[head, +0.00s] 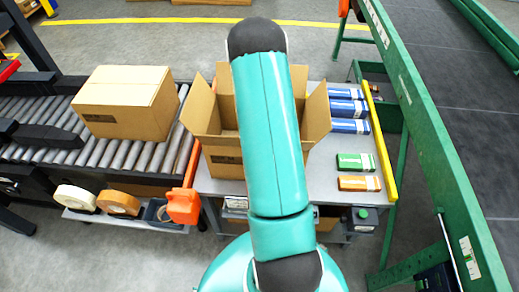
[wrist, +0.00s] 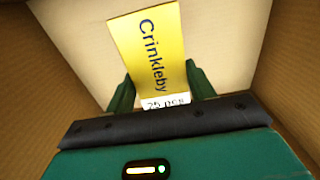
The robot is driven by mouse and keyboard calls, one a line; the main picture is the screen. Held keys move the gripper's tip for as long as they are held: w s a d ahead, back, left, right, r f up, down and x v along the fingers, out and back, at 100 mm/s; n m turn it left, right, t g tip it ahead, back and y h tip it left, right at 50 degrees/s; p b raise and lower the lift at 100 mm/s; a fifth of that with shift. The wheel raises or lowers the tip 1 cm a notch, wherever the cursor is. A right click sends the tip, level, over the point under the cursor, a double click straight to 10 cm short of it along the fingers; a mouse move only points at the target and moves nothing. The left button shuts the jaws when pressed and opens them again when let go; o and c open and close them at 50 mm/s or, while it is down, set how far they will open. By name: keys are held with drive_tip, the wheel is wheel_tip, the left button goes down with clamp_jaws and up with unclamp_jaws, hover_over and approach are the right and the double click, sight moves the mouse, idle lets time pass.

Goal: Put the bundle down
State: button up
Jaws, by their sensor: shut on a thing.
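In the wrist view my gripper (wrist: 160,95) is shut on a yellow bundle (wrist: 148,40) labelled "Crinkleby", with a white "25 pcs" strip at its near end. The bundle is between the two green fingers, inside a cardboard box (wrist: 60,120) whose walls surround it. I cannot tell whether the bundle touches the box floor. In the head view the open box (head: 222,160) stands on the grey table with its flaps up. My teal arm covers the middle of the box, and hides my gripper and the bundle there.
Blue bundles (head: 345,108), a green one (head: 355,162) and an orange one (head: 358,183) lie on the table (head: 325,205), right of the box. A closed carton (head: 125,100) sits on the roller conveyor (head: 95,150) at left. A green-framed belt (head: 440,120) runs along the right.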

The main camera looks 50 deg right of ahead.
drive_tip(key=shift+a+f, duration=0.15)
drive_tip(key=shift+f, duration=2.55)
drive_tip(key=shift+f, duration=0.1)
drive_tip(key=o, duration=1)
drive_tip(key=shift+o, duration=0.2)
